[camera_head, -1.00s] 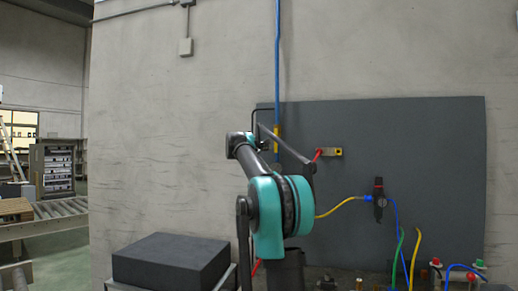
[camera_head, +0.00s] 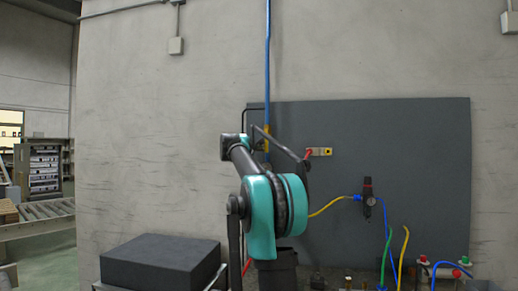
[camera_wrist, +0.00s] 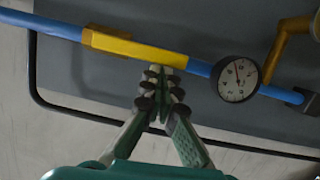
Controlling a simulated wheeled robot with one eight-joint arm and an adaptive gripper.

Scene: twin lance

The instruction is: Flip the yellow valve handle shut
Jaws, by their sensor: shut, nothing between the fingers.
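The yellow valve handle (camera_wrist: 135,48) lies along the blue pipe (camera_wrist: 55,25) in the wrist view, in line with it. In the head view, a small part of the handle (camera_head: 267,132) shows on the vertical blue pipe, just above my arm. My gripper (camera_wrist: 160,74) is shut and empty. Its fingertips are at the lower edge of the handle, near its right end. I cannot tell whether they touch it. In the head view my arm hides most of the gripper and the lower pipe.
A round gauge (camera_wrist: 238,80) sits on the pipe right of my fingertips. A yellow-brass fitting (camera_wrist: 291,30) is at upper right. On the grey panel (camera_head: 420,150) are a red lever (camera_head: 308,154) and a dark regulator (camera_head: 368,195) with hoses. A black block (camera_head: 160,262) stands at lower left.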

